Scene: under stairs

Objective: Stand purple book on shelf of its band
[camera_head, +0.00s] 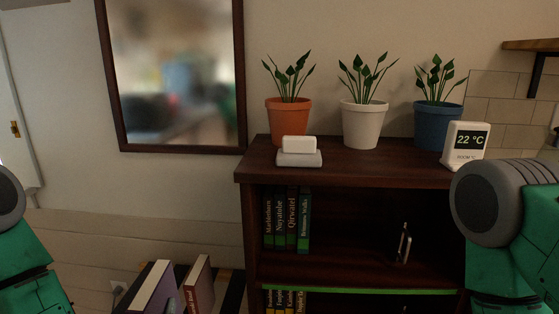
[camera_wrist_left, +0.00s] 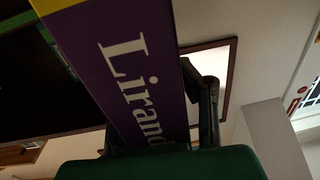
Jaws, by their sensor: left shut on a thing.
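The purple book (camera_wrist_left: 125,75) has white lettering reading "Lirand" and a yellow band (camera_wrist_left: 50,5) at one end. My left gripper (camera_wrist_left: 205,100) is shut on it; one dark finger shows beside the book and the other is largely hidden. In the head view the purple book (camera_head: 152,288) is tilted at the bottom, left of the dark bookcase (camera_head: 251,225) and apart from it. The upper shelf has a green edge strip (camera_head: 360,291) and green-banded books (camera_head: 285,220). Yellow-banded books (camera_head: 285,302) stand on the shelf below, partly cut off. My right gripper is out of view.
A brown book (camera_head: 199,287) stands beside the purple one. A bookend (camera_head: 403,243) stands on the upper shelf, with free room left of it. On top are three potted plants (camera_head: 363,125), a white block on a base (camera_head: 299,158) and a temperature display (camera_head: 466,145).

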